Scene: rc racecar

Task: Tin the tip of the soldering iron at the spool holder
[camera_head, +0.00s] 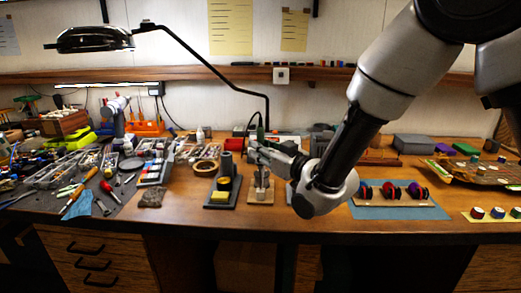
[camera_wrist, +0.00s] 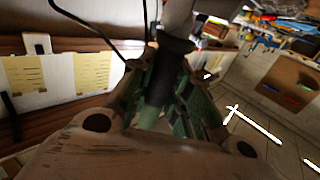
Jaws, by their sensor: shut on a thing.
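My gripper (camera_head: 260,149) is shut on the soldering iron, near the middle of the bench. The iron's dark green handle (camera_wrist: 158,88) stands between my fingers in the wrist view, with a dark collar at its far end. The handle's upper end shows above the fingers in the head view (camera_head: 260,128). A small stand on a wooden base (camera_head: 261,198), which looks like the spool holder, is just below my gripper. The iron's tip is too small to make out, so I cannot tell whether it touches the holder.
A dark iron stand with a yellow sponge (camera_head: 220,195) is just left of the holder. A blue mat (camera_head: 400,211) with wheels lies to the right. Tools crowd the dark mat at left. A black lamp arm (camera_head: 205,62) reaches over the bench behind.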

